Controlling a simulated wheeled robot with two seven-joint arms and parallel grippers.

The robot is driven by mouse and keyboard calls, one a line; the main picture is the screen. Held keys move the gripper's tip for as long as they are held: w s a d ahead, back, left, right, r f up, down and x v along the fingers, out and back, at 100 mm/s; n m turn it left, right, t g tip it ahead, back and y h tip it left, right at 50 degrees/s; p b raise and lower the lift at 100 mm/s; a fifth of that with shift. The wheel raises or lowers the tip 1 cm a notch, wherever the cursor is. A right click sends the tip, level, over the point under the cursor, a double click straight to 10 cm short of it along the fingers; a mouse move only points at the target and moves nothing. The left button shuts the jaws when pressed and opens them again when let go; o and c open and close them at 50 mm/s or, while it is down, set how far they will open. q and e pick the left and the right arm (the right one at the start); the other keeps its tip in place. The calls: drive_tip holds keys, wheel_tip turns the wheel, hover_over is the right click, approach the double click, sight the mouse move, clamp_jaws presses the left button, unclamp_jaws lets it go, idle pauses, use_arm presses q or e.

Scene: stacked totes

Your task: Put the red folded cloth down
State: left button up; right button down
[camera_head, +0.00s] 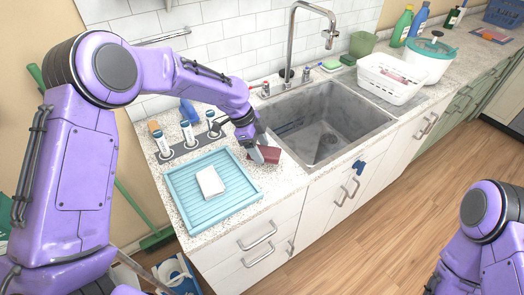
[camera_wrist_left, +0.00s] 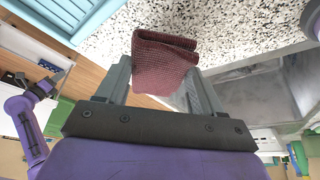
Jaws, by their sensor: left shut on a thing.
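The red folded cloth (camera_head: 269,154) is at the counter between the blue tray and the sink in the head view. My left gripper (camera_head: 261,150) is shut on it. In the left wrist view the cloth (camera_wrist_left: 165,62) sits between the two grey fingers (camera_wrist_left: 160,88), with its folded end sticking out over the speckled counter. I cannot tell whether the cloth touches the counter. My right arm shows at the lower right of the head view, but its gripper is out of the frame there. A purple arm with a dark gripper (camera_wrist_left: 42,88) shows at the left of the wrist view; its jaw state is unclear.
The blue ribbed tray (camera_head: 185,205) holds a white block (camera_head: 210,181). The sink (camera_head: 325,125) lies just right of the cloth, with a tall faucet (camera_head: 291,45) behind. Bottles in a grey rack (camera_head: 190,149) stand behind the tray. A white basket (camera_head: 390,80) is right of the sink.

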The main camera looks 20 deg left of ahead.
use_arm(q)
drive_tip(key=f, duration=0.1)
drive_tip(key=f+p, duration=0.2)
drive_tip(key=shift+w+d+f, duration=0.15)
drive_tip(key=shift+w+f, duration=0.05)
drive_tip(key=shift+w, duration=0.05)
drive_tip(key=shift+f, duration=0.3)
drive_tip(key=shift+f, duration=0.1)
drive_tip(key=o, duration=1)
drive_tip(key=shift+r, duration=0.25)
drive_tip(key=b+v, duration=0.3)
drive_tip(key=v, duration=0.8)
drive_tip(key=shift+a+r, duration=0.25)
drive_tip(key=shift+r, duration=0.1)
